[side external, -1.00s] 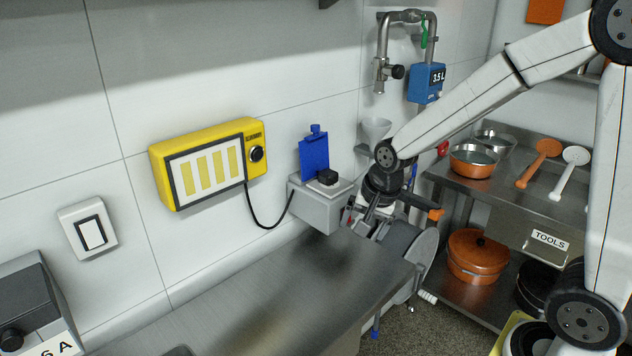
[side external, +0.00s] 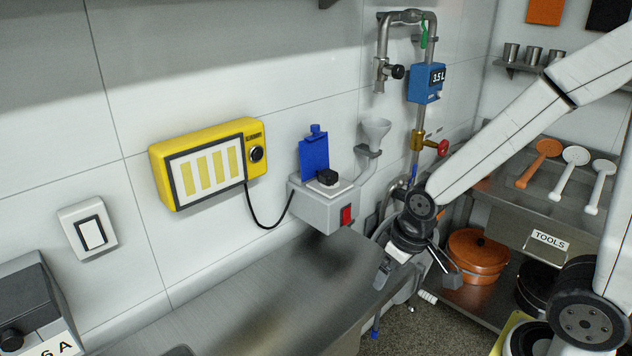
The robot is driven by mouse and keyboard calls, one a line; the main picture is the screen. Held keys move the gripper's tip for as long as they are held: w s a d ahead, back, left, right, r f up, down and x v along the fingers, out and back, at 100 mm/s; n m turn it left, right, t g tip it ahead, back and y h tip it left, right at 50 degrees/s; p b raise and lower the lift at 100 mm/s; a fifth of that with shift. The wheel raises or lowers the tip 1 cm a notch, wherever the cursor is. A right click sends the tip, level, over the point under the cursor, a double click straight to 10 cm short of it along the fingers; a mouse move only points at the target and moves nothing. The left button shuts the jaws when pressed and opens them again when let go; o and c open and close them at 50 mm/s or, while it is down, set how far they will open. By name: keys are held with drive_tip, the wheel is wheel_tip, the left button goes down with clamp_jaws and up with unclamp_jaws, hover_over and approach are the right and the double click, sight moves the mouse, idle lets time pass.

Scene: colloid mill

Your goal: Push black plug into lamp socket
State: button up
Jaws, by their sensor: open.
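A small black plug-like block (side external: 327,177) sits on a white plate (side external: 330,188) on top of the grey wall box (side external: 320,207). A black cord (side external: 258,222) hangs between the yellow lamp unit (side external: 210,165) and the grey box. I cannot tell how far the black block is seated, or whether the plate is the socket. My gripper (side external: 418,281) is open, with its fingers spread and nothing visible between them. It is low and to the right of the grey box, apart from it, by the counter's right end.
A blue clipboard-like piece (side external: 314,155) stands behind the black block. A red switch (side external: 346,215) is on the box's front. Pipes with a red-handled valve (side external: 436,146) and a funnel (side external: 376,130) are to the right. The steel counter (side external: 240,300) below is largely clear.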

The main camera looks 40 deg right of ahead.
drive_tip(key=shift+w+r, duration=0.1)
drive_tip(key=shift+w, duration=0.05)
drive_tip(key=t, duration=0.2)
approach(329, 171)
drive_tip(key=shift+x, duration=1.15)
drive_tip(key=shift+w+a, duration=0.1)
drive_tip(key=shift+a, duration=0.05)
drive_tip(key=shift+x, duration=1.25)
drive_tip(key=shift+x, duration=2.6)
